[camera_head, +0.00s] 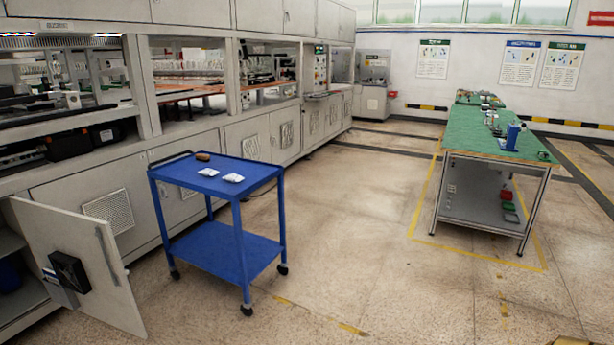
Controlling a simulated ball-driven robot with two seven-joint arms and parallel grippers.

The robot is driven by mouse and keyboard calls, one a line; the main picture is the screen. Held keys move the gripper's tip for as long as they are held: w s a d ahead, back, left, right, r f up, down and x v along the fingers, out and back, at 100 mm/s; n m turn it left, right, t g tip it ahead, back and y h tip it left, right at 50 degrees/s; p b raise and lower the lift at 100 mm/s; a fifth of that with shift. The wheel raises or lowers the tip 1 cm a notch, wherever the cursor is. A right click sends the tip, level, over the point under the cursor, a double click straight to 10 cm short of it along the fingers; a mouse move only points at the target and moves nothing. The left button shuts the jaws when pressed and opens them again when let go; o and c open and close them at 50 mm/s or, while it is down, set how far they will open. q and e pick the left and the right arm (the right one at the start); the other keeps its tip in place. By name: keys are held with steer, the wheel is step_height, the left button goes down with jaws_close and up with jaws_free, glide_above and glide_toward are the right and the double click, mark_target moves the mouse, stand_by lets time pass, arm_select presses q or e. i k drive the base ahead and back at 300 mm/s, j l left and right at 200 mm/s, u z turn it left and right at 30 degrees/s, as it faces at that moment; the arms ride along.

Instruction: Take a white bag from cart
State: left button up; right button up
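A blue two-tier cart (216,184) on casters stands left of the middle, close to the grey machine. Two small white bags lie flat on its top tray. One white bag (208,172) is nearer the tray's middle, and the other white bag (233,178) lies a little to its right and nearer the front edge. A small brown-yellow item (203,157) lies at the back of the same tray. Neither of my grippers shows in the head view.
A grey machine line (210,140) runs along the left, with an open cabinet door (75,260) at the lower left. A green-topped workbench (490,135) with tools stands at the right. The floor (360,250) between cart and bench is clear.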

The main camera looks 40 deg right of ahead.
mark_target(232, 178)
steer(key=z, duration=0.85)
steer(key=i+l, duration=0.2)
steer(key=i, duration=0.15)
steer(key=i+l+u, duration=0.1)
steer(key=i, duration=0.2)
